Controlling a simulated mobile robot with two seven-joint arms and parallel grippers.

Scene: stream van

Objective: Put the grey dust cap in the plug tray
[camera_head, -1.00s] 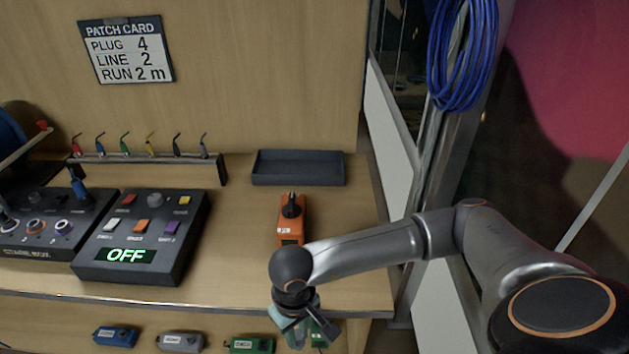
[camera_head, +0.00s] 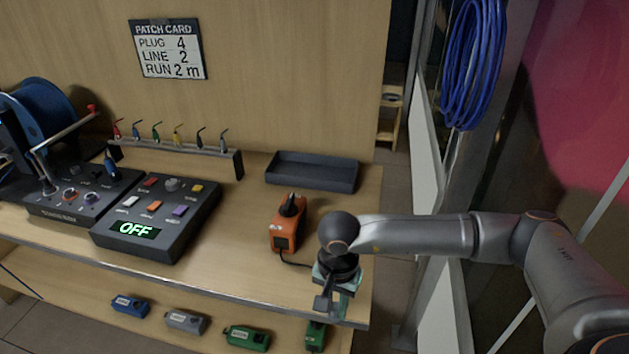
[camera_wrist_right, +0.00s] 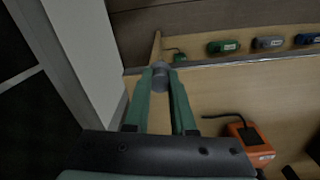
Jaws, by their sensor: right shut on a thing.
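The grey dust cap (camera_wrist_right: 161,80) is a small grey cylinder between my right fingertips in the right wrist view. My right gripper (camera_wrist_right: 162,82) is shut on it. In the head view my right gripper (camera_head: 336,296) hangs at the bench's front right edge, and the cap is hard to make out there. The plug tray (camera_head: 312,173) is a shallow dark tray at the back right of the bench. It looks empty and lies farther back than the gripper. My left gripper is in neither view.
An orange device (camera_head: 284,232) with a black top stands between gripper and tray. A control box reading OFF (camera_head: 150,225) is at the left. A rack (camera_head: 190,150) of coloured leads stands behind. Several coloured blocks, including a green one (camera_head: 246,338), lie on the lower shelf.

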